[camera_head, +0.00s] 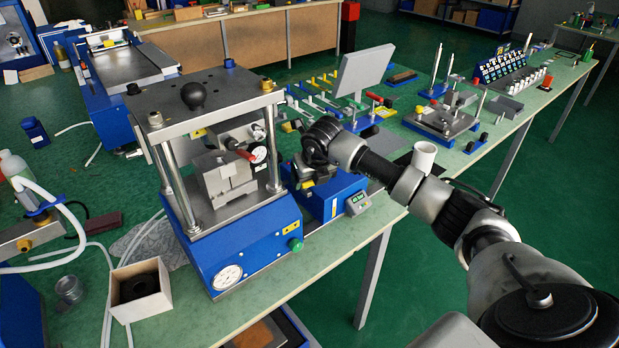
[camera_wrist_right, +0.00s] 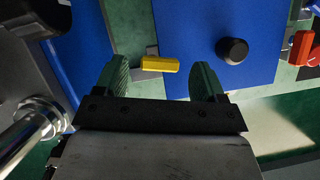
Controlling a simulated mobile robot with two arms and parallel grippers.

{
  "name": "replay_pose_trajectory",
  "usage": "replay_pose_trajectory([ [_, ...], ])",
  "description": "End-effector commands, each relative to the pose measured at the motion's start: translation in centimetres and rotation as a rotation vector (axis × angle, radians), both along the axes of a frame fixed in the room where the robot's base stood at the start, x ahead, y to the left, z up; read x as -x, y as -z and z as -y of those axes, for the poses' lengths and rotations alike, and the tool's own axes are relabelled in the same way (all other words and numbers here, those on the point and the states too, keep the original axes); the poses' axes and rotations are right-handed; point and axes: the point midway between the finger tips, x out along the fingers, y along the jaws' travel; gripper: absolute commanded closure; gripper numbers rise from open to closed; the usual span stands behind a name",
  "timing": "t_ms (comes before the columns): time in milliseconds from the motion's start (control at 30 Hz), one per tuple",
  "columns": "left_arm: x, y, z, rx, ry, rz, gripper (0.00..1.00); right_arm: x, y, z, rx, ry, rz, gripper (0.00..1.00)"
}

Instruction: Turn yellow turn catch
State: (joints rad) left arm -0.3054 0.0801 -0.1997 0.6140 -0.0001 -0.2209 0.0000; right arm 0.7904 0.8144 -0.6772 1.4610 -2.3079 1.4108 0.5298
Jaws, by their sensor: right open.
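The yellow turn catch (camera_wrist_right: 160,64) shows in the right wrist view as a short yellow bar lying crosswise at the edge of a blue panel (camera_wrist_right: 255,55). My right gripper (camera_wrist_right: 160,82) is open, with one dark fingertip on each side of the catch. The catch lies between the fingertips in the picture, with gaps on both sides; I cannot tell the depth between them. My left gripper is not in view.
A black round knob (camera_wrist_right: 232,51) is right of the catch, and a red part (camera_wrist_right: 301,48) farther right. The blue press (camera_head: 235,245) with metal posts stands close left of my right arm. A grey tilted panel (camera_head: 364,71) stands behind. An open box (camera_head: 140,291) is front left.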

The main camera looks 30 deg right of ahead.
Motion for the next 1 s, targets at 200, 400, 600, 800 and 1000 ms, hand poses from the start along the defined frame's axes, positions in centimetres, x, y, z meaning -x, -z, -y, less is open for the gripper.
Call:
replay_pose_trajectory([
  [200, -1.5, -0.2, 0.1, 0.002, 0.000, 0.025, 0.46, -0.4, 1.0, 0.0, 0.000, -0.001, 0.000, 0.30],
  [400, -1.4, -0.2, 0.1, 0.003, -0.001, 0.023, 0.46, -0.4, 1.0, 0.1, 0.000, -0.001, 0.000, 0.30],
  [600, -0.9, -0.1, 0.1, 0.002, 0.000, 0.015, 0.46, -0.4, 1.0, 0.1, 0.000, -0.001, 0.000, 0.59],
  [800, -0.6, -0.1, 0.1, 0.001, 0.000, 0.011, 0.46, -0.4, 1.0, 0.1, 0.000, -0.003, 0.000, 0.79],
  [1000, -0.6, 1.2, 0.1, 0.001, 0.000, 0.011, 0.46, -0.5, 1.2, 0.3, 0.001, -0.133, 0.001, 0.79],
])
